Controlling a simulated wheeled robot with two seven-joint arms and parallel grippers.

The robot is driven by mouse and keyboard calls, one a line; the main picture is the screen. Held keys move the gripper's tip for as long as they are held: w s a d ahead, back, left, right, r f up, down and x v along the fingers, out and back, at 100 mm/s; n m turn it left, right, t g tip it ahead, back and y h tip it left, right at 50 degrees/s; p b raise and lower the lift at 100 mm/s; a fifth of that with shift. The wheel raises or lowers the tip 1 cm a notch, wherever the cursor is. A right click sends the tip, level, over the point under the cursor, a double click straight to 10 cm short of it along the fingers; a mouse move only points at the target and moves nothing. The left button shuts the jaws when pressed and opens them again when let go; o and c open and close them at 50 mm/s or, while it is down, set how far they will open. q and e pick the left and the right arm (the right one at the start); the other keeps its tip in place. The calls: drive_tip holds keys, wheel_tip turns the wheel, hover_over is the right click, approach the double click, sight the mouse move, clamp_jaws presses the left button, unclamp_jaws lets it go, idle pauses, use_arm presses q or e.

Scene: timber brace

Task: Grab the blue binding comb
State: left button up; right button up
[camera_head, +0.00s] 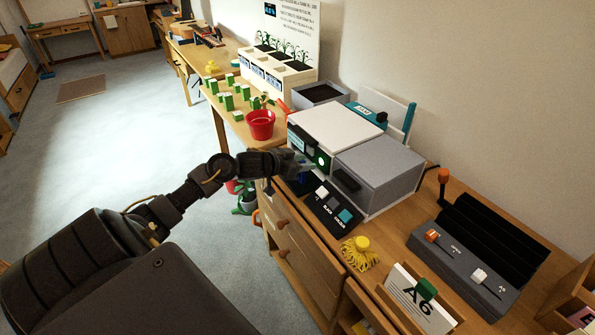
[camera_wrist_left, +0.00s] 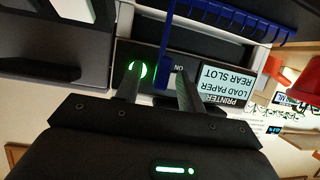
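The blue binding comb (camera_wrist_left: 235,20) shows in the left wrist view as a long toothed strip along the top. A thin blue bar (camera_wrist_left: 166,45) runs down from it between my left gripper's fingers. In the head view a dark blue piece (camera_head: 305,186) shows just below the gripper, mostly hidden by it. My left gripper (camera_head: 308,166) is in front of the printer. My right gripper is not in view.
The printer (camera_head: 335,125) with its grey box (camera_head: 379,172) stands close behind the gripper. A black button panel (camera_head: 332,206), yellow tassel object (camera_head: 360,252) and A6 card (camera_head: 420,300) are on the desk nearby. A red pot (camera_head: 261,125) stands to the left.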

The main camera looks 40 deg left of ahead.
use_arm(q)
clamp_jaws()
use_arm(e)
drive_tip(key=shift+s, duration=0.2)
